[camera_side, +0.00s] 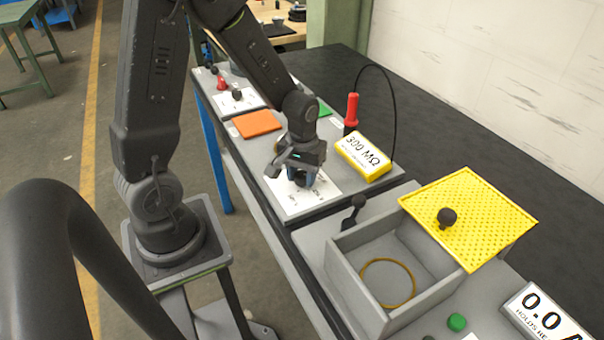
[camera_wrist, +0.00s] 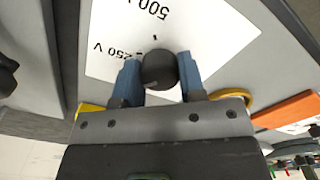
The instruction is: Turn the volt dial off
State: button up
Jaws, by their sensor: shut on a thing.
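The volt dial is a dark round knob (camera_wrist: 159,70) on a white plate (camera_wrist: 110,62) printed "250 V" and "500" in the wrist view. My gripper (camera_wrist: 159,82) has its two blue fingers on either side of the knob and is shut on it. In the side view my gripper (camera_side: 303,180) points down over the white plate (camera_side: 318,195) on the grey bench panel. The gripper hides the knob there. The pointer of the dial cannot be made out.
A yellow meter reading "300 MΩ" (camera_side: 363,156) and a red probe (camera_side: 351,108) with a black cable stand close to the right. An orange pad (camera_side: 257,123) lies to the left. A grey box (camera_side: 341,262) with a belt inside and a yellow perforated cover (camera_side: 480,211) stand nearer the camera.

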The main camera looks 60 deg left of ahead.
aim_at(302, 174)
jog(key=n, duration=0.3)
jog(key=shift+n, duration=2.2)
jog(key=o, duration=0.9)
jog(key=shift+o, duration=0.2)
jog(key=shift+r, duration=0.1)
notch_tip(302, 174, up, 14)
